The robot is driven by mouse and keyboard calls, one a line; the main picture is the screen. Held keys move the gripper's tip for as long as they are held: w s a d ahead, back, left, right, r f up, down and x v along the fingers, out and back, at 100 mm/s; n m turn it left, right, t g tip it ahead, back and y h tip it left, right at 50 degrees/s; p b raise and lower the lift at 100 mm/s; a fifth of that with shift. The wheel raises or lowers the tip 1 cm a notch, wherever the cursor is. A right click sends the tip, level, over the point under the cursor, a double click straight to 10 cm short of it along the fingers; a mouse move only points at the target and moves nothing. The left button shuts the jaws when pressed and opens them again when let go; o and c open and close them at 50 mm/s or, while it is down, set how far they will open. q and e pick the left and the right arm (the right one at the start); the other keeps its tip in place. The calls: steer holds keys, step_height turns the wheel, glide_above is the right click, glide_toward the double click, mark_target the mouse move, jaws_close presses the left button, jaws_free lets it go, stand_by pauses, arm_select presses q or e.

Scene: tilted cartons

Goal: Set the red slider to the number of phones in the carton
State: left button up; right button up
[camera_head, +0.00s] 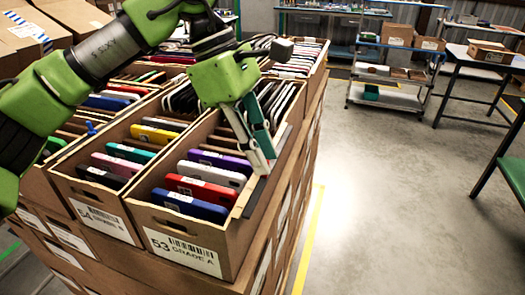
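The front carton (185,253), labelled 53 GRADE A, is tilted and holds a row of phones standing on edge. At its near end are a blue phone (188,206), a red phone (200,190), a pale lilac phone (212,174) and a purple phone (222,161). Several darker ones stand behind, partly hidden by my arm. My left gripper (266,167) points down at this carton's right side, fingertips near the right wall. Its fingers look close together; whether they touch or hold anything is unclear. I cannot make out a red slider. My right gripper is out of view.
Carton 54 (103,221) stands directly left, also holding phones, with more filled cartons behind. Closed boxes (30,35) are at the upper left. A shelf cart (390,98) and a table (480,62) stand farther back. The floor (370,200) to the right is clear.

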arm_select(q)
steer(key=shift+d+f, duration=0.1)
steer(key=shift+f, duration=0.15)
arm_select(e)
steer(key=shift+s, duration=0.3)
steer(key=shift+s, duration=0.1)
arm_select(q)
jaws_close()
steer(key=shift+r, duration=0.1)
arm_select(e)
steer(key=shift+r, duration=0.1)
